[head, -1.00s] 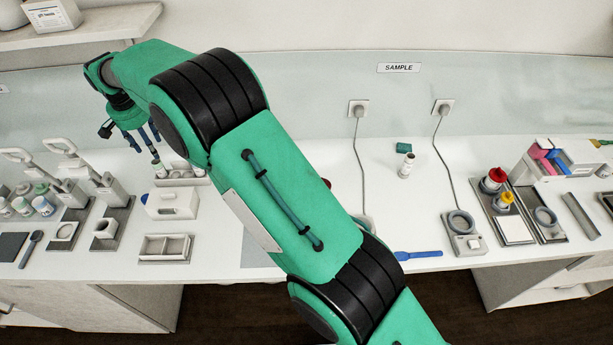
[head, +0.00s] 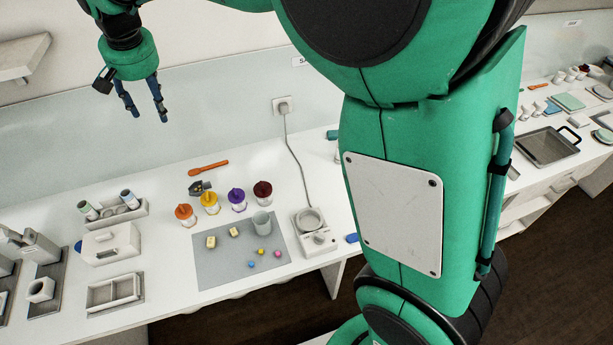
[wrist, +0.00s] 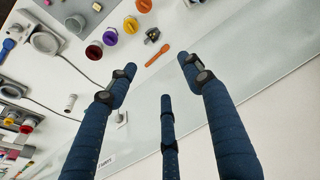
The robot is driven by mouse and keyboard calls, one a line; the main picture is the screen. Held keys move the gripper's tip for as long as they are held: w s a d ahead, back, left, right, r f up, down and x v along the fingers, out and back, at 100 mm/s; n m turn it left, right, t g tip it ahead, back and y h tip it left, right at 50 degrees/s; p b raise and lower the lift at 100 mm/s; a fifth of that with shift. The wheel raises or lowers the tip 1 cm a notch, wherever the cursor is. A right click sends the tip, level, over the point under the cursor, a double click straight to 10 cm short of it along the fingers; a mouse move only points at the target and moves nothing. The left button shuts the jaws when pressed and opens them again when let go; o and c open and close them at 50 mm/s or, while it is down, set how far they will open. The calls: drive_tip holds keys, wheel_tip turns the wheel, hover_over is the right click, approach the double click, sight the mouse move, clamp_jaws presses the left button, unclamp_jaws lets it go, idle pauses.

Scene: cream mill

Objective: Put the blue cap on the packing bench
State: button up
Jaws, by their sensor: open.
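A small blue round piece (head: 78,246), perhaps the blue cap, shows at the left edge of a white box on the white bench (head: 165,285); it is partly hidden and I cannot be sure what it is. My gripper (head: 146,113) is open and empty, high above the bench in front of the back wall, well apart from the blue piece. In the wrist view my gripper (wrist: 160,76) shows its dark blue fingers spread with nothing between them. No label marks a packing bench, so I cannot tell which bench that is.
Jars with orange (head: 185,212), yellow, purple and dark red lids stand behind a grey mat (head: 215,275) with a cup and small pieces. A rack with vials (head: 115,210) and a white box (head: 110,243) stand left. A dark tray (head: 545,148) is on the right.

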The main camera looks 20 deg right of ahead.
drive_tip(key=s+d+r+t, duration=0.1)
drive_tip(key=s+d+r, duration=0.2)
drive_tip(key=s+d, duration=0.65)
drive_tip(key=s+d+r+t, duration=0.1)
drive_tip(key=s+d+r, duration=0.2)
drive_tip(key=s+d, duration=0.7)
drive_tip(key=s+d+f, duration=0.3)
drive_tip(key=s+d, duration=0.4)
drive_tip(key=s, duration=0.1)
drive_tip(key=s+d+f+m+h, duration=0.1)
drive_tip(key=s+d+f, duration=0.3)
drive_tip(key=s+d, duration=0.4)
drive_tip(key=shift+s+f+t, duration=0.2)
drive_tip(key=shift+s+t, duration=0.15)
drive_tip(key=shift+t, duration=0.05)
wheel_tip(320, 180, down, 7)
drive_tip(key=b, duration=0.7)
